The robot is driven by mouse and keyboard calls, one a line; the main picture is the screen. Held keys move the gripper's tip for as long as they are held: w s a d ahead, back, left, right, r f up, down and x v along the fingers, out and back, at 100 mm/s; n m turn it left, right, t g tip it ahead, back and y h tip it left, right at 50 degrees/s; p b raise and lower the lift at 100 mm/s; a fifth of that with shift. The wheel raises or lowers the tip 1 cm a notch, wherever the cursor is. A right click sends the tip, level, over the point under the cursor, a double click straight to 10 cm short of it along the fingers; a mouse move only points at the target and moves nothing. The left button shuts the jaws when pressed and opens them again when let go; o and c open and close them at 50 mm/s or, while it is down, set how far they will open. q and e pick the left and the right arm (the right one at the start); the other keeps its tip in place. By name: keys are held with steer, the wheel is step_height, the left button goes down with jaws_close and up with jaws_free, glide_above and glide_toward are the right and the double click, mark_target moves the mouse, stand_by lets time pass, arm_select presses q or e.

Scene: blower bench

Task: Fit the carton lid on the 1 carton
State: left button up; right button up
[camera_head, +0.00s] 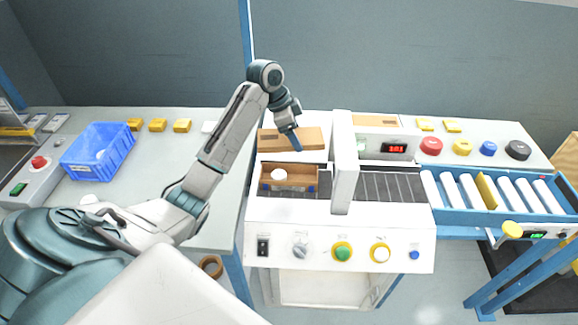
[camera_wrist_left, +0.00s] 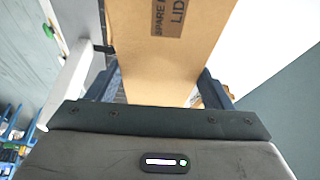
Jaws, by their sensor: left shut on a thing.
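The carton (camera_head: 289,188) is a small open brown box on the dark conveyor of the white machine. A white round item (camera_head: 279,175) lies inside it. The carton lid (camera_head: 272,141) is a flat brown board that shows just behind the carton in the head view; its height above the belt is unclear. My left gripper (camera_head: 297,141) is shut on the lid. In the left wrist view the lid (camera_wrist_left: 165,65), with a printed label reading "LID", lies between the two fingers (camera_wrist_left: 158,88). My right gripper is not in view.
A white upright housing (camera_head: 343,165) stands over the belt just right of the carton. Buttons and a knob line the machine's front panel (camera_head: 335,240). A roller conveyor (camera_head: 470,190) is at right. A blue crate (camera_head: 97,152) and yellow blocks (camera_head: 158,125) sit on the left bench.

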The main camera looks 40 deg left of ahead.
arm_select(q)
steer(key=shift+m, duration=0.7)
steer(key=s, duration=0.1)
steer(key=s+d+r+p, duration=0.2)
steer(key=shift+s, duration=0.25)
steer(key=shift+g, duration=0.3)
steer(key=f+p, duration=0.1)
steer(key=f, duration=0.3)
steer(key=f+p, duration=0.2)
steer(key=f, duration=0.3)
steer(key=shift+s+d+f, duration=0.1)
steer(key=shift+s+f, duration=0.1)
steer(key=shift+f, duration=0.45)
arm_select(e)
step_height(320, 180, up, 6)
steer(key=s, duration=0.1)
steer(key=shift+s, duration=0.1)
arm_select(q)
steer(key=shift+f, duration=0.45)
steer(key=o, duration=1.1)
steer(key=shift+c, duration=0.2)
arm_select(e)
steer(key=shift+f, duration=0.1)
arm_select(q)
steer(key=shift+r, duration=0.1)
